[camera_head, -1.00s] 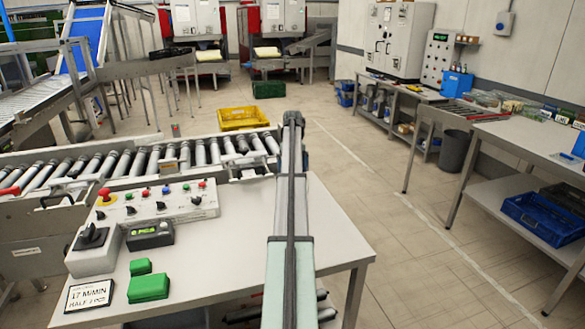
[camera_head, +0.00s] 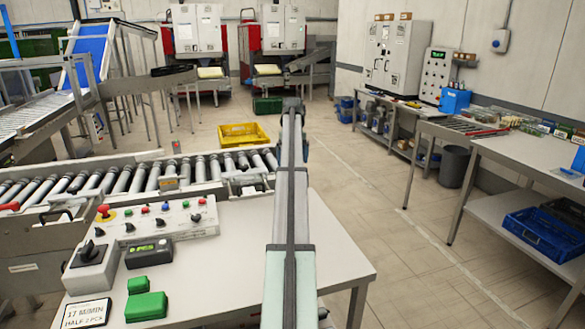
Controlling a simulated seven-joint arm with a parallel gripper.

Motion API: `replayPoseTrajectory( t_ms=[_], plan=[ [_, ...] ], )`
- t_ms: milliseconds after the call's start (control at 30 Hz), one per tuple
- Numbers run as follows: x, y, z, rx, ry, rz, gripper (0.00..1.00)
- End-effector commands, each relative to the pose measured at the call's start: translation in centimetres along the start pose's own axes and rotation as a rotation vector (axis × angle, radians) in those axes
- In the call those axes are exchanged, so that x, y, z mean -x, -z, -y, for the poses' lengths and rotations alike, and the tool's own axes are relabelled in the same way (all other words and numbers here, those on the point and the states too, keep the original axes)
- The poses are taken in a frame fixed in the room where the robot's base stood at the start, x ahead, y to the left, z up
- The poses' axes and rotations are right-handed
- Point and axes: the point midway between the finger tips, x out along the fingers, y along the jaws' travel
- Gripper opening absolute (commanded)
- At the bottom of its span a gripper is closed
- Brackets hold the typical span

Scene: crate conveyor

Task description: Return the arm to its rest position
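My arm (camera_head: 290,220) reaches forward from the bottom middle of the head view, over the right part of the white table (camera_head: 335,265). Its links are lined up almost straight away from me. The far end of the arm is near the right end of the roller conveyor in the picture. My gripper cannot be made out; the arm's own links hide it or it is out of sight. Nothing held can be seen.
A control panel (camera_head: 158,222) with knobs and a red button (camera_head: 104,211), green blocks (camera_head: 146,306) and a sign (camera_head: 86,313) are on the table's left. The roller conveyor (camera_head: 121,181) runs behind. A yellow crate (camera_head: 243,134) is beyond it. Floor (camera_head: 400,235) at right is clear.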

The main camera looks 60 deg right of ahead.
Motion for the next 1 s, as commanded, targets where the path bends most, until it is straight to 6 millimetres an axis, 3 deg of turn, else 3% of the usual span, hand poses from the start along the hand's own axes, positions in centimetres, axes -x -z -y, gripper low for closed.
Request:
replayPoseTrajectory(
  t_ms=[767,867,1000],
  plan=[
    [0.7,0.1,0.2,0.003,0.001,-0.004,1.00],
    [0.4,1.1,1.8,0.025,0.004,-0.036,1.00],
    [-0.5,4.0,6.8,0.091,0.018,-0.147,1.00]
  ],
)
